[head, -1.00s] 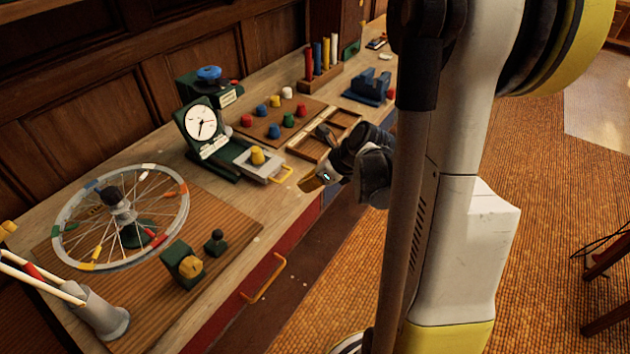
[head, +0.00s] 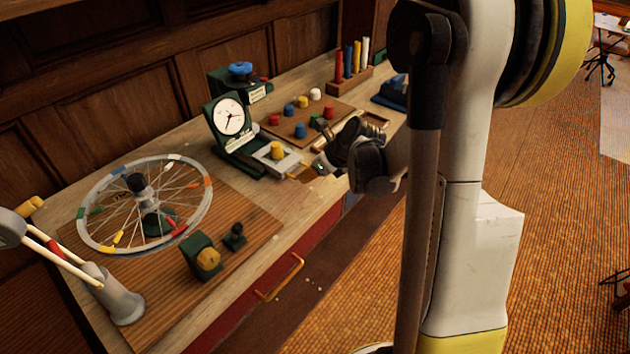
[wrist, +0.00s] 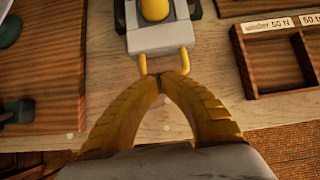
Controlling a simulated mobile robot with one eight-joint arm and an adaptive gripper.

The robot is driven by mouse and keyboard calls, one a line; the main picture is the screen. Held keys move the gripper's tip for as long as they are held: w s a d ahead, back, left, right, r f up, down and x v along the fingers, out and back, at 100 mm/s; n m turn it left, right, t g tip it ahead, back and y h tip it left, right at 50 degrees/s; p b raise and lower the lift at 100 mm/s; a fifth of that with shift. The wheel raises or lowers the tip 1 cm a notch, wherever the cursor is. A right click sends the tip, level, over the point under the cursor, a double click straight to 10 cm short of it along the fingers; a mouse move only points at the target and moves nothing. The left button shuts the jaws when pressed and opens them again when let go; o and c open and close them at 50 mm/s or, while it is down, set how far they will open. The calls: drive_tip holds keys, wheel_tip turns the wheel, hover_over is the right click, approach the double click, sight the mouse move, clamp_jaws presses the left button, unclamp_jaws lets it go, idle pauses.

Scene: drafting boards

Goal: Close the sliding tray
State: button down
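The sliding tray (head: 281,165) is a pale, shallow piece with a yellow knob-shaped weight (head: 277,149) on it. It sticks out from the green-based dial device (head: 231,125) toward the bench's front. In the wrist view the tray (wrist: 163,40) is straight ahead, with its yellow handle (wrist: 143,66) on the near side. My gripper (wrist: 162,78) has its yellow fingers meeting at the tips, right at the handle's middle. The tips hide part of the handle bar, so I cannot tell whether they touch it. In the head view, my gripper (head: 298,174) is at the tray's front end.
A divided wooden box (wrist: 275,68) lies right of the tray. A spoked wheel (head: 145,205) and a green block with a yellow knob (head: 204,256) stand on the left board. Colored weights sit on a board (head: 325,117) behind. Bare bench lies before the tray.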

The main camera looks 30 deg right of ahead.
sight(280, 160)
drive_tip(key=w+a, duration=0.1)
drive_tip(key=w, duration=0.2)
drive_tip(key=w+a, duration=0.1)
drive_tip(key=w, duration=0.2)
drive_tip(key=w+a, duration=0.1)
drive_tip(key=w, duration=0.2)
drive_tip(key=shift+w+a, duration=0.2)
drive_tip(key=shift+a, duration=0.05)
